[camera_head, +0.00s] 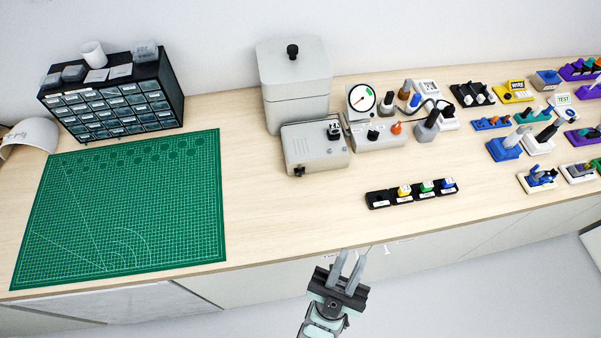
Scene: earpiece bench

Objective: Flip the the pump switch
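A grey machine stands at the back middle of the bench, with a tall box (293,85) topped by a black knob and a lower front unit (310,155). The front unit carries a black switch-like part (334,130) on top and a small black fitting (299,171) on its front. Beside it is a grey unit with a round gauge (361,98), a black knob (373,135) and an orange knob (397,127). No readable label shows which part is the pump switch. My gripper (351,256) is empty with its fingers apart, in front of the bench's front edge, away from these units.
A green cutting mat (130,210) and a drawer cabinet (115,100) are at left. Several small switch and knob modules crowd the right. Bare bench (290,215) lies between mat and strip.

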